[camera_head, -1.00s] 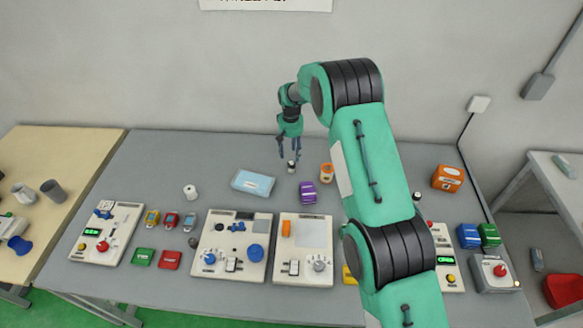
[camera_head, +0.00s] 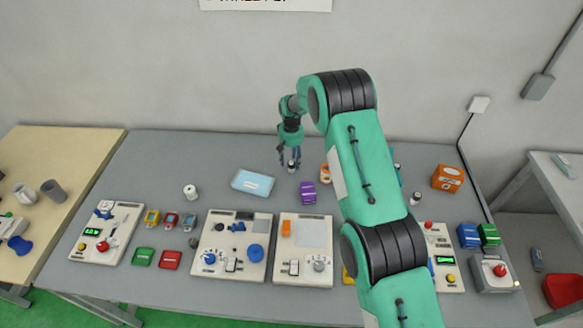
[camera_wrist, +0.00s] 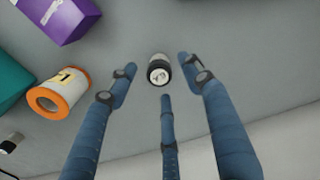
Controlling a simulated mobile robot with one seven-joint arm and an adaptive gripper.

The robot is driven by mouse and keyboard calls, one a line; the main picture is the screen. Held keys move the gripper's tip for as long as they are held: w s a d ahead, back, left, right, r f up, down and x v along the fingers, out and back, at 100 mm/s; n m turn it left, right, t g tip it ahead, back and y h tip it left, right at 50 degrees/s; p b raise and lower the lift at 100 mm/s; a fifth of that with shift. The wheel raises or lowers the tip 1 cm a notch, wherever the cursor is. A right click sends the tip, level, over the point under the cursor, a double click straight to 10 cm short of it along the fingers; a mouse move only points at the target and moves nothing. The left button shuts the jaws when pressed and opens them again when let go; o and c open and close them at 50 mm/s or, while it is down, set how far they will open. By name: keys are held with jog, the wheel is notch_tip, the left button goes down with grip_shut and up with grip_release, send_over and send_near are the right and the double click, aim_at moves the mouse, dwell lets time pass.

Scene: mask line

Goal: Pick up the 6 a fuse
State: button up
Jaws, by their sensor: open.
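A small black-and-white cylinder, which looks like the fuse (camera_head: 291,168), stands on the grey table near its back edge. In the wrist view this fuse (camera_wrist: 159,71) shows from above with a dark rim and pale end; I cannot read a rating on it. My gripper (camera_head: 289,160) points down over it, with its blue fingers open. In the wrist view my gripper (camera_wrist: 159,78) has its fingers spread around the fuse, one to each side and one below it in the picture. No finger visibly touches it. The fingers partly hide the fuse in the head view.
A purple box (camera_head: 308,193) and an orange-and-white cylinder (camera_head: 326,177) stand close by to the right. A light-blue pack (camera_head: 253,183) lies to the left. Control panels (camera_head: 231,248) line the front. An orange box (camera_head: 447,178) is far right. The wall rises behind.

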aim_at(291, 163)
jog(key=shift+f, duration=2.1)
jog(key=shift+d, duration=0.1)
jog(key=shift+c, duration=0.3)
jog(key=c, duration=1.2)
